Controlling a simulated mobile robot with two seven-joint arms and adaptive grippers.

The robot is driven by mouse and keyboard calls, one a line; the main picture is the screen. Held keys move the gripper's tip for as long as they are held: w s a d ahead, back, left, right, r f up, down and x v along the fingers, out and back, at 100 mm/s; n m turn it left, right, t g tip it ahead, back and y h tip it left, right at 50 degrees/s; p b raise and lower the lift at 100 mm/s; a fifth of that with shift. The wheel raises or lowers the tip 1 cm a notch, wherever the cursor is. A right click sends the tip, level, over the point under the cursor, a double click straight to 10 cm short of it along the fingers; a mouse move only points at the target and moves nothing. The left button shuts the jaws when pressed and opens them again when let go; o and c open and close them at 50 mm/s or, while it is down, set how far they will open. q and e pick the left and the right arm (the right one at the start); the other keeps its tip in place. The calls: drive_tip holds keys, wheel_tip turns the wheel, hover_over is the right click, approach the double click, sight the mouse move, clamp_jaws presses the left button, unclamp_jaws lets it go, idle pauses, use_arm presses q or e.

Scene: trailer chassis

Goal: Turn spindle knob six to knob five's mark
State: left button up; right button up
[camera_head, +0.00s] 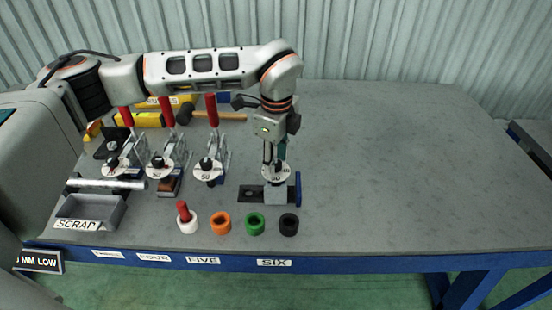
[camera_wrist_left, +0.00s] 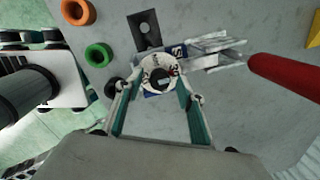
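Spindle six's white dial (camera_head: 277,172) stands above the SIX label, largely hidden under my left gripper (camera_head: 275,158), which points straight down over it. In the left wrist view the dial (camera_wrist_left: 153,66) has a small black knob (camera_wrist_left: 161,80) at its centre. There the two teal-lined fingers of the left gripper (camera_wrist_left: 160,88) are spread, one on each side of the dial and knob, with nothing seen clamped between them. Spindle five's white dial (camera_head: 208,177) with its black knob stands to the left, in plain view. The printed marks are too small to read surely.
Red-handled clamps (camera_head: 212,110) stand behind the dials. A row of rings, white, orange (camera_head: 220,223), green (camera_head: 255,223) and black (camera_head: 289,224), lies in front. A SCRAP tray (camera_head: 90,212) is at left. The table's right half (camera_head: 400,170) is clear.

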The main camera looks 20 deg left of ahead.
sight(276, 167)
use_arm(q)
drive_tip(key=shift+r, duration=0.1)
wheel_tip(276, 167, up, 12)
drive_tip(key=s, duration=0.1)
drive_tip(key=shift+d, duration=0.2)
drive_tip(key=shift+s, duration=0.1)
idle(0.3)
